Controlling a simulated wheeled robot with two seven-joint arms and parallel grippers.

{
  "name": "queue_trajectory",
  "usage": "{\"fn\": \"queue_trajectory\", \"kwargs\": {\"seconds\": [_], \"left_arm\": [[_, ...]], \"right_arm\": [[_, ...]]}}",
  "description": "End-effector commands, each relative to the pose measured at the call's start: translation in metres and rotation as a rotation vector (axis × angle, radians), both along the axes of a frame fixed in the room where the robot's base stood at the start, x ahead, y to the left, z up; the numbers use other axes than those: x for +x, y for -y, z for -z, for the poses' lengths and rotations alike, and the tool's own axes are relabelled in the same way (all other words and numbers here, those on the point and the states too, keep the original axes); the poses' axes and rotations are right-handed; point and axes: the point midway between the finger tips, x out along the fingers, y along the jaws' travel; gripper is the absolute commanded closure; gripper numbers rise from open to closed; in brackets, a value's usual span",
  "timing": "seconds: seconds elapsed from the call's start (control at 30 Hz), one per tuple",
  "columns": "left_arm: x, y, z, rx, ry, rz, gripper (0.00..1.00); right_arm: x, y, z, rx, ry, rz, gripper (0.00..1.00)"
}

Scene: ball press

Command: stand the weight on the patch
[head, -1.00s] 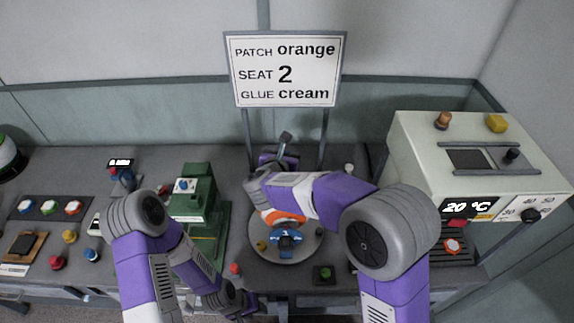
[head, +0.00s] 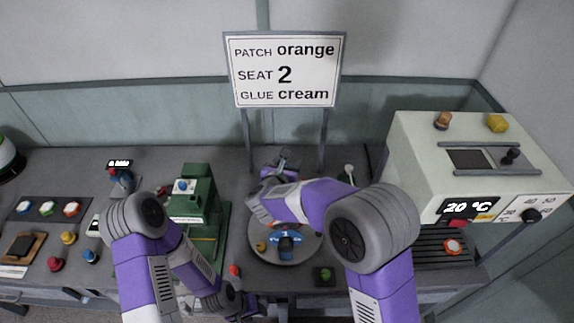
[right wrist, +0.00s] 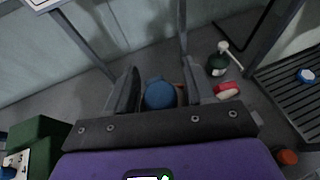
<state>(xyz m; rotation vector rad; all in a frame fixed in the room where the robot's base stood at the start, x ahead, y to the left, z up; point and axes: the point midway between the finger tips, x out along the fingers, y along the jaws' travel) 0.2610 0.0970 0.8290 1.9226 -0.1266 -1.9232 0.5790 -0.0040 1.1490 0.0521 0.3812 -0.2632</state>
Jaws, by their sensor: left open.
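A round grey turntable (head: 260,250) stands mid-bench with an orange patch (head: 262,217) partly hidden under my right forearm. A blue piece (head: 285,241) shows at the turntable's front. My right gripper (head: 279,163) is behind the turntable, low over the bench back. In the right wrist view, a blue round-topped thing (right wrist: 160,93), possibly the weight, lies between the fingers of my right gripper (right wrist: 160,80). A narrow gap shows at its right side, so I cannot tell whether it is gripped. My left gripper (head: 238,304) is open and low at the bench's front edge.
A sign (head: 286,70) reads patch orange, seat 2, glue cream. A green press (head: 200,207) stands left of the turntable. A white heater box (head: 430,160) showing 20 °C stands right. A red-capped piece (head: 234,270) and a green button (head: 324,274) lie near the front edge.

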Motion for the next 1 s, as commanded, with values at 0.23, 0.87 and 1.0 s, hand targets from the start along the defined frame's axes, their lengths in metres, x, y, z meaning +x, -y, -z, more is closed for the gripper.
{"fn": "queue_trajectory", "kwargs": {"seconds": [0.23,0.87,1.0], "left_arm": [[0.0,0.0,0.0,0.0,0.0,0.0,0.57],[0.0,0.0,0.007,0.0,0.0,0.0,0.57],[0.0,0.0,0.008,0.0,0.0,0.0,0.57]], "right_arm": [[0.0,0.0,0.0,0.0,0.0,0.0,0.39],[-0.08,-0.023,-0.035,0.002,0.001,-0.005,0.39],[-0.097,-0.027,-0.043,0.0,0.001,-0.003,0.39]]}}
